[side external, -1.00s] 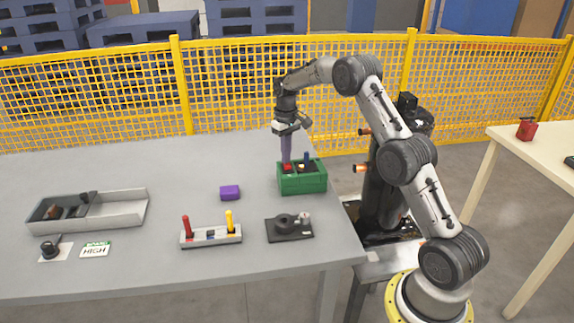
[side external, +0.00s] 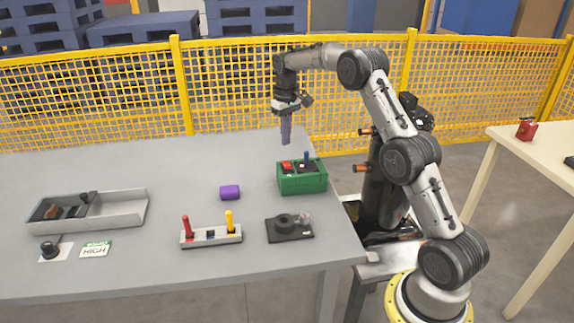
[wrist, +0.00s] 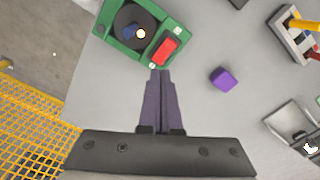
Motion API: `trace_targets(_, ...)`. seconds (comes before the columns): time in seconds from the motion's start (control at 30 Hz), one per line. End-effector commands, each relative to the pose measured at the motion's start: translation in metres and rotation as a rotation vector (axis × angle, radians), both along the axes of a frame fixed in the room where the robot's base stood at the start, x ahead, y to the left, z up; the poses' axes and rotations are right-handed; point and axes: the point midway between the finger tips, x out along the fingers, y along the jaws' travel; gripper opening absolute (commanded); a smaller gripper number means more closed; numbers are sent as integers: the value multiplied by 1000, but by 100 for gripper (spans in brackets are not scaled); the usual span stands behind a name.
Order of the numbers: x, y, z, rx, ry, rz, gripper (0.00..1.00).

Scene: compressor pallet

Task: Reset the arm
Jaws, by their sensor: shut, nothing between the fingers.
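My gripper (side external: 286,134) is above the grey table, up and slightly behind the green box. Its long purple-grey fingers point down and are shut with nothing between them. In the wrist view the fingertips (wrist: 161,72) appear just beside the green box (wrist: 112,37). The green box (side external: 303,182) stands at the table's right side, with a red block (side external: 287,166) and a dark round part with a blue peg (side external: 306,157) on top. The red block (wrist: 165,47) also shows in the wrist view.
A purple block (side external: 230,192) lies left of the green box. In front are a grey holder (side external: 211,236) with red and yellow pegs and a black fixture (side external: 289,230). A grey tray (side external: 125,212) is at left, near a HIGH card (side external: 95,250). Yellow fencing (side external: 100,95) runs behind.

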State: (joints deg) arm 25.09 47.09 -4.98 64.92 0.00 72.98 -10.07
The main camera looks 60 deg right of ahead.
Motion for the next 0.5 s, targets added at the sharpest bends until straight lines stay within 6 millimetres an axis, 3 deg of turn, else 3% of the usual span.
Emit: trace_targets(0.5,3,6,12,-3,-7,11,0)
